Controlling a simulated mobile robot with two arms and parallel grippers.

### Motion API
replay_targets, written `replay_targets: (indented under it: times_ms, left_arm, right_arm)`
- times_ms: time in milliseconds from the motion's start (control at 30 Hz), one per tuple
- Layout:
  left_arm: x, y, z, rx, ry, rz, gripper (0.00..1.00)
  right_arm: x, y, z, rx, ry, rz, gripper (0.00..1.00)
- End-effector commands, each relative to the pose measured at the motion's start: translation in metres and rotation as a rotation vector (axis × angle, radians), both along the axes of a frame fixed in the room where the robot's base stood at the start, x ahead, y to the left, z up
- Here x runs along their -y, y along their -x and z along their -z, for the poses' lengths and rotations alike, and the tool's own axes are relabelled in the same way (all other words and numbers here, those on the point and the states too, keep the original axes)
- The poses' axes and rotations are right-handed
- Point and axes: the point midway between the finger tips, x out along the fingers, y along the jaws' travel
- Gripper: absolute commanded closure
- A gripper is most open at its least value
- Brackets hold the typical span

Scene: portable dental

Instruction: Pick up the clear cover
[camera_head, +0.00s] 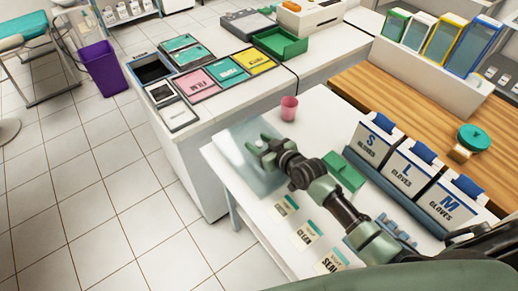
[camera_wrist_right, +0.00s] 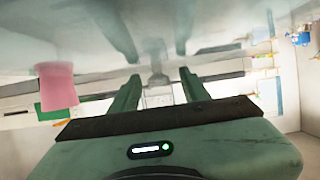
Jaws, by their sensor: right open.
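The clear cover (camera_head: 262,181) is a pale, see-through sheet or shallow box on the white table's left end, in the head view. My right gripper (camera_head: 256,146) is over or at it, with its fingers apart and nothing seen between them. Whether it touches the cover cannot be told. In the right wrist view my right gripper (camera_wrist_right: 158,75) shows two green fingers spread apart, and a glossy grey surface (camera_wrist_right: 230,22) mirrors them. Whether that surface is the cover or the table is unclear. My left gripper is not in view.
A pink cup (camera_head: 289,108) stands behind my right gripper; it also shows in the wrist view (camera_wrist_right: 57,85). A green box (camera_head: 342,172) and glove boxes (camera_head: 407,168) stand to the right. Labelled pouches (camera_head: 307,235) lie in front. A white counter (camera_head: 215,105) with trays is behind.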

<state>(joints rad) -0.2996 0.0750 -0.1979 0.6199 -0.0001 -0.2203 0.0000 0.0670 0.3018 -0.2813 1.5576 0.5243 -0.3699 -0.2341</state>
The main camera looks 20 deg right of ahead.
Motion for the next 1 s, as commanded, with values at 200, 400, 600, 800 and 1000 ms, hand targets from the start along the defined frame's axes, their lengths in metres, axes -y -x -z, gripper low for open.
replay_targets:
  times_ms: [200, 400, 600, 800, 1000]
  left_arm:
    - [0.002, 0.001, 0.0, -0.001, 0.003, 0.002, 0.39]
    - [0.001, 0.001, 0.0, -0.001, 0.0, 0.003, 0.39]
    - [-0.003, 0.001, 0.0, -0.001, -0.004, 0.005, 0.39]
    - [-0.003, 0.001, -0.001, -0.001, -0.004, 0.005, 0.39]
    - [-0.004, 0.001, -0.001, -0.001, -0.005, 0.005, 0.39]
  right_arm:
    - [0.0, 0.0, 0.0, -0.001, 0.0, 0.0, 0.87]
    - [0.0, 0.0, 0.0, 0.0, 0.0, 0.0, 1.0]
    - [0.0, 0.0, -0.001, 0.0, 0.0, 0.0, 1.0]
    - [0.0, 0.0, -0.017, 0.002, -0.001, -0.001, 1.0]
    - [0.0, 0.0, -0.065, 0.008, -0.001, 0.0, 1.0]
